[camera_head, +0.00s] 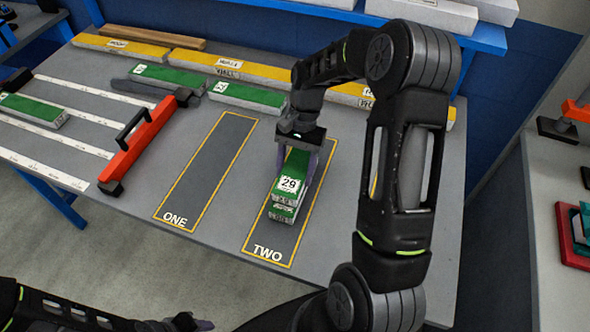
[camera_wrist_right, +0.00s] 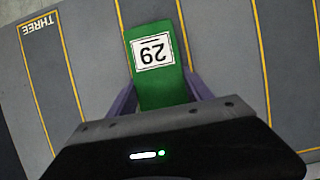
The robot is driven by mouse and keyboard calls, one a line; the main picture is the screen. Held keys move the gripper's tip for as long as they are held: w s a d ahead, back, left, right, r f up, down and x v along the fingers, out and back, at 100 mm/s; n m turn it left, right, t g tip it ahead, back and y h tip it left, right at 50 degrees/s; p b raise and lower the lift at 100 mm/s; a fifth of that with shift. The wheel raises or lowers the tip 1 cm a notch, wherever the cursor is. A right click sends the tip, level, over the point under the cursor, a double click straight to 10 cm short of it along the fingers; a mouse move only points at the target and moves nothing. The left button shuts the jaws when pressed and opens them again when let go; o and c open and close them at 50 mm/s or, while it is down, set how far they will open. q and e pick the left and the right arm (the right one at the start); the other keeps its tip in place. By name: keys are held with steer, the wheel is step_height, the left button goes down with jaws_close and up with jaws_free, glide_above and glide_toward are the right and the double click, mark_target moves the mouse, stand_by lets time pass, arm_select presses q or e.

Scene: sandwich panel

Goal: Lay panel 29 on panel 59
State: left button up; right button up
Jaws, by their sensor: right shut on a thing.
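Panel 29 (camera_head: 297,163) is a green-topped block with a white "29" label. It also shows in the right wrist view (camera_wrist_right: 162,92). My right gripper (camera_head: 298,172) is shut on it, with one finger on each long side. Panel 29 is level, directly above another green-topped panel (camera_head: 283,209) in the bay marked TWO. The lower panel's number is hidden, so I cannot confirm it is panel 59. Their faces look touching or nearly so; I cannot tell which. My left gripper (camera_head: 190,322) is partly in view at the bottom edge, away from the panels.
Bay ONE (camera_head: 210,170) is empty. Green panels (camera_head: 170,79) and long yellow-topped panels (camera_head: 226,63) lie at the back. A red bar with a black handle (camera_head: 150,141) stands left, by white strips and another green panel (camera_head: 33,110). A side bench (camera_head: 550,190) is at right.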

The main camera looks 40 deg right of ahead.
mark_target(299, 161)
steer(key=shift+f, duration=0.4)
steer(key=o, duration=1.5)
steer(key=shift+c, duration=0.2)
steer(key=b+v, duration=0.1)
steer(key=v, duration=0.7)
steer(key=shift+a, duration=0.1)
steer(key=shift+f, duration=0.1)
